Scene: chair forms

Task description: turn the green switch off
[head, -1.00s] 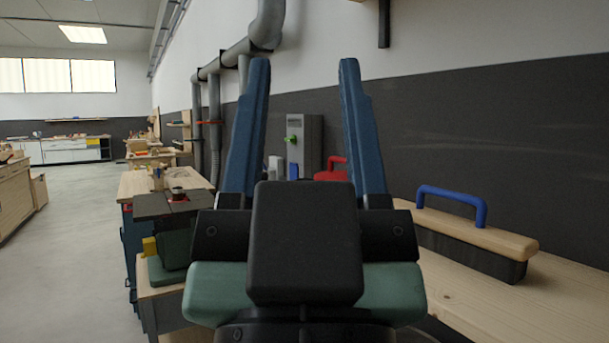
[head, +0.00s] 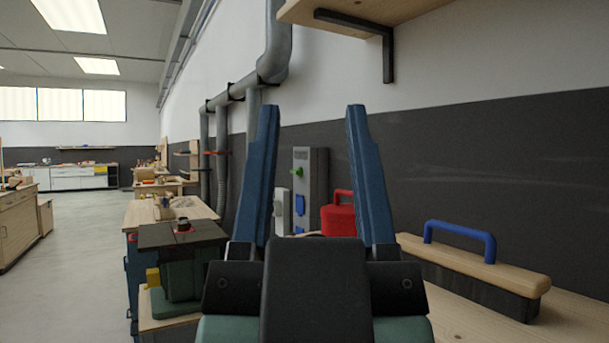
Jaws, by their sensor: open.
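The green switch (head: 298,171) is a small green lever on the front of a tall grey box (head: 318,178) by the wall. A blue part (head: 299,204) sits below it on the same face. My gripper (head: 312,108) is open and empty, its two blue fingers pointing up and forward. In the picture the switch shows between the fingers, farther off, and nothing touches it. The lower part of the grey box is partly hidden behind my gripper and a red can.
A red can (head: 338,219) stands right of the grey box. A blue-handled wooden block (head: 480,266) lies on the bench (head: 455,318) at right. A green machine (head: 182,262) stands at left. A shelf bracket (head: 388,50) hangs above right. Open floor (head: 75,265) lies far left.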

